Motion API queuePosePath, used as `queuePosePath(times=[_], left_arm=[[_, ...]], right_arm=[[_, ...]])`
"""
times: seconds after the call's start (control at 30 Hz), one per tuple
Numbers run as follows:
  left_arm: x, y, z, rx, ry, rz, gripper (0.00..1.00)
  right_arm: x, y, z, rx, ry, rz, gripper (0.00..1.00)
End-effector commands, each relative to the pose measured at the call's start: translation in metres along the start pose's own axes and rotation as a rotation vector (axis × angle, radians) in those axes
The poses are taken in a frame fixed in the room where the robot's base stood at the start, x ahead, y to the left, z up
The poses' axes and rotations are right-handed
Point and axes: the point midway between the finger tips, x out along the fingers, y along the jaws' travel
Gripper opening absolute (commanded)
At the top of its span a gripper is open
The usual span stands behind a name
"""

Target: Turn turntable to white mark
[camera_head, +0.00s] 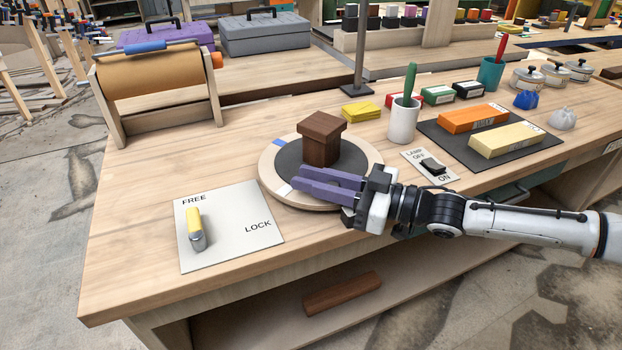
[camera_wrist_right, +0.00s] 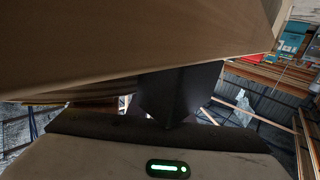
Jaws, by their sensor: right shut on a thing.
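The turntable (camera_head: 364,157) is a round pale wooden disc with a dark grey centre, near the front edge of the bench. A blue mark (camera_head: 279,143) is on its far left rim and a white mark (camera_head: 284,190) on its near left rim. A dark brown wooden block (camera_head: 321,138) stands on it. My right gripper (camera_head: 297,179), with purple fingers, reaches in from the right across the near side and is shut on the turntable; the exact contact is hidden. In the right wrist view, a tan wooden surface (camera_wrist_right: 120,45) fills the top. My left gripper is not in view.
A FREE/LOCK plate (camera_head: 245,205) has a yellow-handled lever (camera_head: 195,229) pointing towards FREE. A lamp switch plate (camera_head: 431,168), a white cup (camera_head: 403,122) and yellow notes (camera_head: 361,111) are near the turntable. A paper roll stand (camera_head: 155,80) is behind left.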

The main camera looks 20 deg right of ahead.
Motion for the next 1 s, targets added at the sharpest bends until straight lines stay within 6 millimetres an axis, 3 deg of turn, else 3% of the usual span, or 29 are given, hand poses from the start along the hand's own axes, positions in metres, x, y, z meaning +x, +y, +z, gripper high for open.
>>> queuePosePath(times=[0.03, 0.07, 0.17, 0.43, 0.57, 1.0], left_arm=[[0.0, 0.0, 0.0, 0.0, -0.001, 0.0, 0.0], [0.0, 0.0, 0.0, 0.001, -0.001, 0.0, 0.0], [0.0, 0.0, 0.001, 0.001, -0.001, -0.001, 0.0], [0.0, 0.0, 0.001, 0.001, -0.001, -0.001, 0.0], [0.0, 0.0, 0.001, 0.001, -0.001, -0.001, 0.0], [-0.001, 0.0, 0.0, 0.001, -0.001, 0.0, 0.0]], right_arm=[[0.0, -0.001, 0.001, 0.0, -0.001, -0.001, 0.0], [0.0, -0.001, 0.001, 0.0, -0.001, -0.001, 0.25], [0.0, -0.001, 0.001, 0.0, -0.001, -0.001, 0.38], [0.0, 0.0, 0.001, 0.0, -0.001, 0.0, 0.38], [-0.01, 0.001, 0.001, 0.0, -0.002, 0.002, 0.38], [-0.089, 0.0, 0.002, 0.0, -0.005, 0.001, 0.38]])
